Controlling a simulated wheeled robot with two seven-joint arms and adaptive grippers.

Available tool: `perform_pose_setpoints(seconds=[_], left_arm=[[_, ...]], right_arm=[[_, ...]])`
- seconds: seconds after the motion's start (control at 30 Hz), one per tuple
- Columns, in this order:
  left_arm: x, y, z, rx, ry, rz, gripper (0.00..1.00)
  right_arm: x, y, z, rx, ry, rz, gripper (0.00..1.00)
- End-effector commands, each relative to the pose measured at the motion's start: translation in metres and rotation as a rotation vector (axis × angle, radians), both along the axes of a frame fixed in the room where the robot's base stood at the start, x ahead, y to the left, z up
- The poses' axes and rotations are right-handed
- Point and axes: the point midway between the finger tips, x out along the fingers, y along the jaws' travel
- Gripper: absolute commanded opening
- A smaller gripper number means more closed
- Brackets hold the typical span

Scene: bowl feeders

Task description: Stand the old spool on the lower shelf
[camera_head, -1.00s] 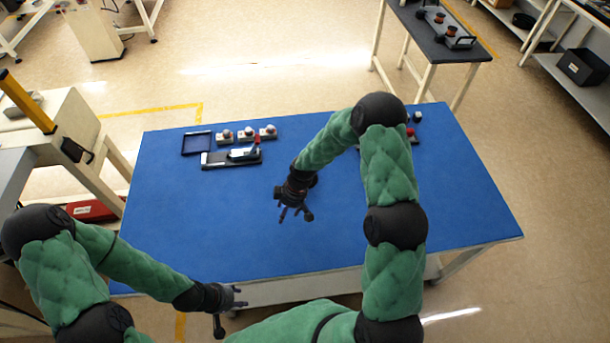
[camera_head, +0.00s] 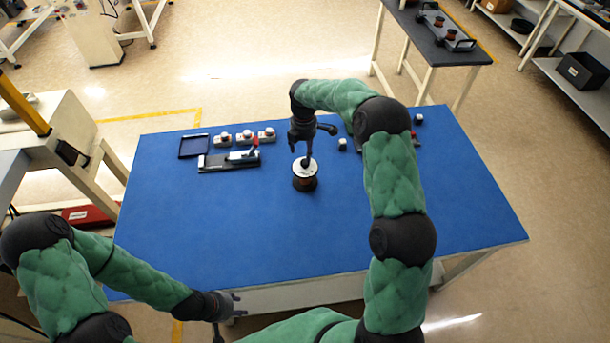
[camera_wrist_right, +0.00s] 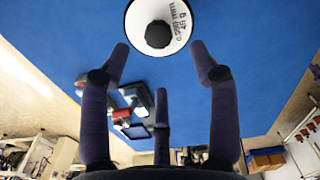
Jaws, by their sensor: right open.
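My left gripper (camera_head: 234,305) hangs empty and open at the front edge. Which shelf is meant is unclear.
A small white block (camera_head: 343,144) is right of the gripper. A rack with a grey lower shelf (camera_head: 577,88) stands far right. The table's front is clear.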

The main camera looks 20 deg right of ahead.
Motion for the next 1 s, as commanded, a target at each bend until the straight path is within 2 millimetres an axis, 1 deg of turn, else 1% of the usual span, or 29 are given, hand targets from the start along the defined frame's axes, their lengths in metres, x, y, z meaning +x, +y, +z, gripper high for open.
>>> perform_pose_setpoints(seconds=[0.03, 0.1, 0.37, 0.63, 0.7, 0.9, 0.93, 0.97, 1.0], left_arm=[[0.0, 0.0, -0.002, 0.0, 0.0, 0.0, 0.4], [0.0, 0.0, -0.003, 0.0, 0.0, 0.0, 0.4], [0.0, 0.0, -0.006, 0.0, 0.0, 0.0, 0.4], [0.0, 0.0, -0.011, 0.0, 0.0, 0.0, 0.4], [0.0, 0.0, -0.012, 0.0, 0.0, 0.0, 0.4], [0.0, 0.0, -0.011, 0.0, 0.0, 0.0, 0.4], [0.0, 0.0, -0.011, 0.0, 0.0, 0.0, 0.4], [0.0, 0.0, -0.011, 0.0, 0.0, 0.0, 0.4], [0.0, 0.0, -0.011, 0.0, 0.0, 0.0, 0.4]], right_arm=[[-0.001, 0.0, -0.01, 0.0, 0.004, -0.001, 0.62], [-0.001, 0.0, -0.019, 0.001, 0.003, -0.001, 0.62], [-0.001, -0.001, -0.036, 0.001, 0.002, -0.003, 0.62], [-0.001, -0.001, -0.073, 0.001, 0.003, -0.002, 0.62], [0.0, -0.001, -0.076, 0.001, 0.001, -0.002, 0.62], [0.0, -0.001, -0.076, 0.001, 0.0, -0.003, 0.62], [0.0, -0.001, -0.076, 0.001, 0.0, -0.003, 0.56], [0.0, -0.001, -0.076, 0.001, 0.0, -0.003, 0.47], [0.0, -0.001, -0.076, 0.001, 0.0, -0.003, 0.36]])
